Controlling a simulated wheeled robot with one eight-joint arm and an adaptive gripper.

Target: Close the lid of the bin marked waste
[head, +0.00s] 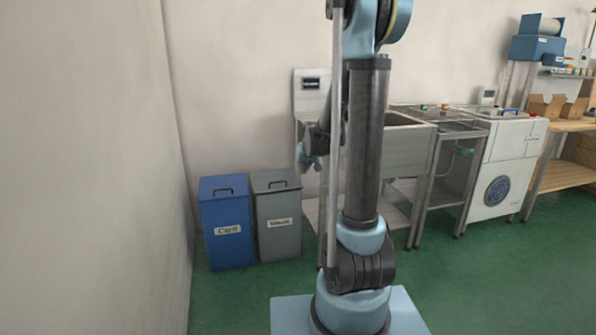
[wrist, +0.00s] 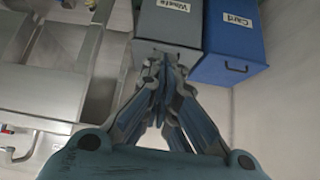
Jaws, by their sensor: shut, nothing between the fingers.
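The waste bin (head: 279,238) is a grey box with a white label, standing right of the blue bin. Its grey lid (head: 270,177) with a dark handle lies over the top and looks down. I cannot tell whether a small gap remains. In the wrist view the waste bin (wrist: 172,24) appears upside down, its label readable as "Waste". My gripper (wrist: 163,62) is shut and empty, its fingertips in front of the bin's lid end and hiding part of it. In the head view my gripper (head: 307,160) is partly hidden by my arm, just right of and above the bin; contact cannot be told.
The blue "Card" bin (head: 227,237) stands close on the left, near the wall, with its lid down. A steel sink unit (head: 405,150) stands to the right of the bins, with a white machine (head: 508,165) beyond. Green floor (head: 235,300) is clear in front.

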